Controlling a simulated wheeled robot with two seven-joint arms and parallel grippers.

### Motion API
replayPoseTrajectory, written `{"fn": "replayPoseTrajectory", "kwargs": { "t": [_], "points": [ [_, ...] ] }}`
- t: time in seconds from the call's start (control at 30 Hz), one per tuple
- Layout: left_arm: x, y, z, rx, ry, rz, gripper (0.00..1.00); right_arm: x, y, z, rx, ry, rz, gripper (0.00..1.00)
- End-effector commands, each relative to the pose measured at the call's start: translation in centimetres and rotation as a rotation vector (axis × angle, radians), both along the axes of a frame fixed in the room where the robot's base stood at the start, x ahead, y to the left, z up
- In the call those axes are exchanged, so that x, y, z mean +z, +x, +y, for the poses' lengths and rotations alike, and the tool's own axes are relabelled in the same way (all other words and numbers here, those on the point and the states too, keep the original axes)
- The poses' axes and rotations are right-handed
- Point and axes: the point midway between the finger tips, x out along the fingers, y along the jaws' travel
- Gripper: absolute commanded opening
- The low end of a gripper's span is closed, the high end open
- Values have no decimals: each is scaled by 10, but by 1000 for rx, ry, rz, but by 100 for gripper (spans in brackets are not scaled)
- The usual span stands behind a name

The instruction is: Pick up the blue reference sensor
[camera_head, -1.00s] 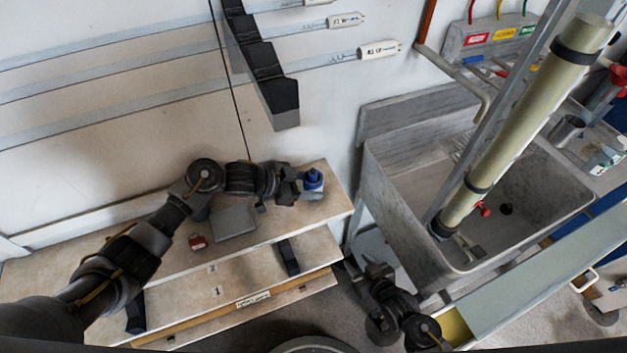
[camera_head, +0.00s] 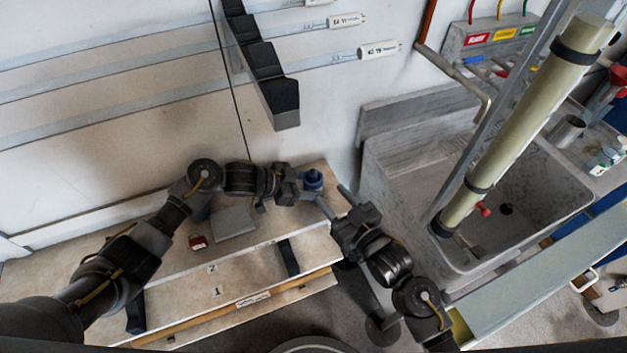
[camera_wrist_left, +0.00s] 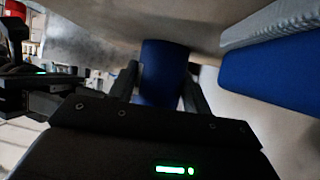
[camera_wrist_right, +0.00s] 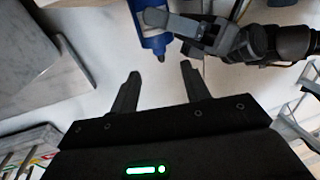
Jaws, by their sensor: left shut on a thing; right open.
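In the left wrist view the blue body (camera_wrist_left: 162,70) sits between the two fingers. In the right wrist view the sensor (camera_wrist_right: 152,40) shows at the top, with a narrow dark tip and a left finger across it. My right gripper (camera_head: 336,202) is open and empty, its fingers pointing towards the sensor from the right. I cannot tell whether the sensor touches the bench.
A grey block (camera_head: 234,221) and a small red item (camera_head: 197,242) lie on the bench (camera_head: 170,262), left of the sensor. The grey sink (camera_head: 400,180) stands to the right, with a slanted pale tube (camera_head: 520,125) above it. A black stepped rack (camera_head: 268,75) hangs on the wall.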

Motion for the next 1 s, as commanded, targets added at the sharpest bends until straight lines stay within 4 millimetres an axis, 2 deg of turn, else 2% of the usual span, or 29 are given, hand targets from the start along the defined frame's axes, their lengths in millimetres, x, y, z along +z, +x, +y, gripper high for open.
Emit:
{"fn": "replayPoseTrajectory", "kwargs": {
  "t": [0.1, 0.37, 0.7, 1.0],
  "points": [
    [-1, 0, 0, 1, 2, 1, 36, 0, 12, 8, 0, 0, 0, 47],
    [-1, 0, 1, 1, 2, 1, 36, 0, 19, 13, 0, 0, 1, 47],
    [-1, 0, 0, 1, 2, 1, 36, 1, 56, 37, 0, 1, 1, 47],
    [-1, 0, 1, 1, 2, 1, 36, 0, 60, 40, 0, -1, 2, 47]
  ]
}}
